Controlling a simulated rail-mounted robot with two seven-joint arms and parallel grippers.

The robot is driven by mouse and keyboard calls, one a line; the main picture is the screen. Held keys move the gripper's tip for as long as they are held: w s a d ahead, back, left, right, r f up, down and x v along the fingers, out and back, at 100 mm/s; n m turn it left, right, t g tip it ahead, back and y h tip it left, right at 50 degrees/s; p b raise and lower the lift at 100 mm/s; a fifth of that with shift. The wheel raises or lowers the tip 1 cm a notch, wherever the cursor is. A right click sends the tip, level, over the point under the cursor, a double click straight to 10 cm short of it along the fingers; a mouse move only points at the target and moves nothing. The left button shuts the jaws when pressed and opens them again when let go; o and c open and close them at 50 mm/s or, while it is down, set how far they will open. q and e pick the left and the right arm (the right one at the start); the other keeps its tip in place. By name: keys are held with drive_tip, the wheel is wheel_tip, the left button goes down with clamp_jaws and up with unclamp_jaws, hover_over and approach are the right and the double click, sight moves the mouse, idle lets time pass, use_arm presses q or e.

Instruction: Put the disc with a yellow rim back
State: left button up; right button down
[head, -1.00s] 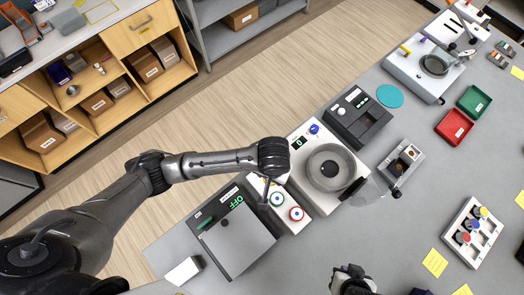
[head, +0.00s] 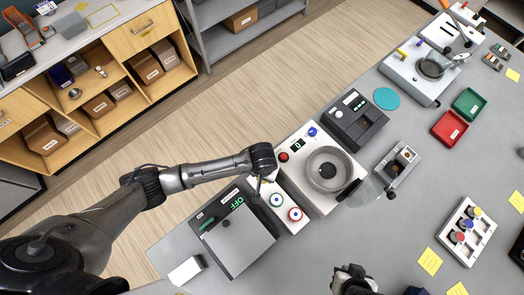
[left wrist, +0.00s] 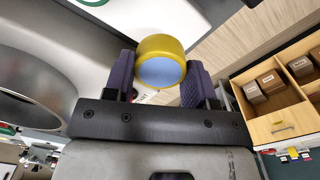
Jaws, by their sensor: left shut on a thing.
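The disc with a yellow rim (left wrist: 161,62) shows in the left wrist view, with a pale blue face. My left gripper (left wrist: 158,84) is shut on it, with one dark pad on each side. The held disc is hidden in the head view. My right gripper (head: 352,272) is at the bottom edge; its fingers do not show clearly.
A grey device reading OFF (head: 240,240) stands left of the strip. A white machine with a round bowl (head: 310,190) and a clear lid stands right of it. Red (head: 450,127) and green (head: 469,103) trays lie farther right. Grey table is clear in the lower middle.

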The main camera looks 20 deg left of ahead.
use_arm(q)
drive_tip(key=shift+w+a+f, duration=0.35)
drive_tip(key=shift+w, duration=0.05)
drive_tip(key=shift+f, duration=2)
drive_tip(key=shift+f, duration=0.15)
drive_tip(key=o, duration=1)
wheel_tip(320, 180, up, 11)
drive_tip(key=shift+f, duration=0.15)
drive_tip(key=shift+a+r, duration=0.1)
drive_tip(key=shift+r, duration=0.7)
